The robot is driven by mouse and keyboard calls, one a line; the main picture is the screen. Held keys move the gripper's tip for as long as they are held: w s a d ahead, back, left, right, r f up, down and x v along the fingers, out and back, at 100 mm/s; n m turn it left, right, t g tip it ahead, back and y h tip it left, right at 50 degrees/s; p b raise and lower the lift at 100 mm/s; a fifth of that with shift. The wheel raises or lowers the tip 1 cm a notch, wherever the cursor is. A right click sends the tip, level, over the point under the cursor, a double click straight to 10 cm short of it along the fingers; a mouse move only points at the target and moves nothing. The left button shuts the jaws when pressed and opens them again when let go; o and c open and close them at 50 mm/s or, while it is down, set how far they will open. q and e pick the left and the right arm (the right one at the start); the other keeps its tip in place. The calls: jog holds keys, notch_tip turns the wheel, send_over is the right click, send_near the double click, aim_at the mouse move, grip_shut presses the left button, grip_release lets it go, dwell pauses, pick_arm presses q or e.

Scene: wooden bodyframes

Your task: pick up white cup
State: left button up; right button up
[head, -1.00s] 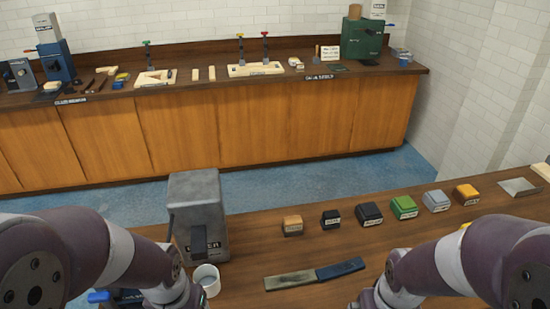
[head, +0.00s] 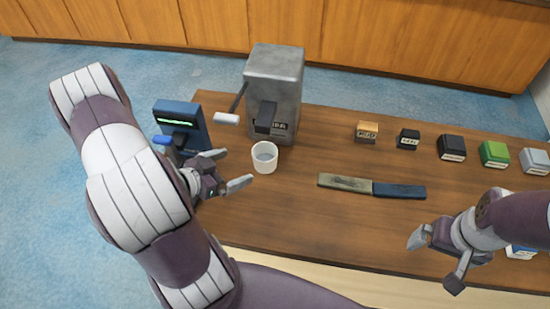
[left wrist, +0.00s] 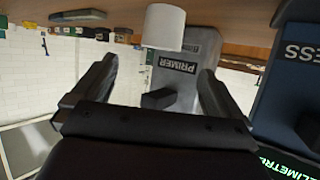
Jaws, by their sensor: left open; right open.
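The white cup (head: 264,158) stands upright on the wooden table, in front of the grey press labelled PRIMER (head: 274,90). It also shows in the left wrist view (left wrist: 163,27), at the top, beyond and between the fingertips. My left gripper (head: 230,168) is open and empty, just left of the cup, with its fingers pointing towards it and apart from it. It shows in the left wrist view too (left wrist: 158,80). My right gripper (head: 436,262) is open and empty over the table's front right, far from the cup.
A flat two-tone bar (head: 372,187) lies right of the cup. Several small labelled blocks, including a green one (head: 494,154), line the back right. The table (head: 300,220) is clear in front of the cup.

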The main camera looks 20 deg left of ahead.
pick_arm(q)
send_near(273, 150)
jog(key=shift+w+d+f+p, duration=0.25)
jog(key=shift+d+f+p, duration=0.05)
jog(key=shift+f+p, duration=0.1)
jog(key=p+x, duration=0.1)
jog(key=x, duration=0.5)
jog(key=shift+w+a, duration=0.2)
jog(key=shift+s+r, duration=0.15)
jog(key=c, duration=1.2)
